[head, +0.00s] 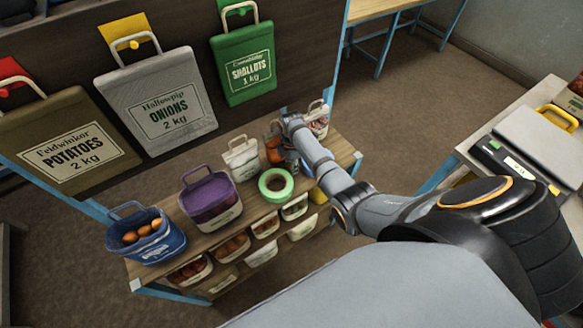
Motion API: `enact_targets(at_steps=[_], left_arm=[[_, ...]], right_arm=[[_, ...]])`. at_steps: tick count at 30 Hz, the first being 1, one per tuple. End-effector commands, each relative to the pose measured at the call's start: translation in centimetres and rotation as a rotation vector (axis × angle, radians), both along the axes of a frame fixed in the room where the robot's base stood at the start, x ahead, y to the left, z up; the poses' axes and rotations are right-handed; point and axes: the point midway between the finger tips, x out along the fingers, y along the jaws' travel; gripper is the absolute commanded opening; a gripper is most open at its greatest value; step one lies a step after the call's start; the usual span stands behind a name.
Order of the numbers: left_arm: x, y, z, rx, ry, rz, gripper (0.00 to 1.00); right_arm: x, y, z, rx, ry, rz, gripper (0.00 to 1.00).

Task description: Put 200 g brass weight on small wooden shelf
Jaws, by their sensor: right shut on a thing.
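The wooden shelf unit (243,215) with blue legs stands left of centre, crowded with small sacks and bins. My right gripper (292,163) reaches down over the right part of its top, between an orange-brown container (274,150) and a white sack (317,118). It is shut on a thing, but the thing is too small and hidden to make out. I cannot pick out the 200 g brass weight for sure. My left gripper is not in view.
Labelled sacks hang behind. A scale (520,150) sits on a table at right.

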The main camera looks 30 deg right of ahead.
Motion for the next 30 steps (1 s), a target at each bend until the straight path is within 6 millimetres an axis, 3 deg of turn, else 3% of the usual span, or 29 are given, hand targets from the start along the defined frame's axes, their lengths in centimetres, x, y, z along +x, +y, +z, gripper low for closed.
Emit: enact_targets(at_steps=[6,7,12,23,30], left_arm=[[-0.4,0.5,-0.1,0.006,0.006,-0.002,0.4],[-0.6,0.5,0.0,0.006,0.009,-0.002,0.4],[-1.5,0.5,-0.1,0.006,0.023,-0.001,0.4],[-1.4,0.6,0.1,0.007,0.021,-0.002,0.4],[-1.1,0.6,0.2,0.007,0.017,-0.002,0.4]], right_arm=[[0.0,-0.1,-0.2,-0.001,0.001,0.0,0.0],[0.0,-0.1,-0.2,-0.001,0.001,0.0,0.3],[0.0,-0.1,-0.1,-0.001,0.001,0.0,0.5],[0.1,-0.1,0.7,-0.001,-0.002,-0.001,0.5],[0.2,-0.1,6.1,-0.001,-0.006,0.0,0.5]])
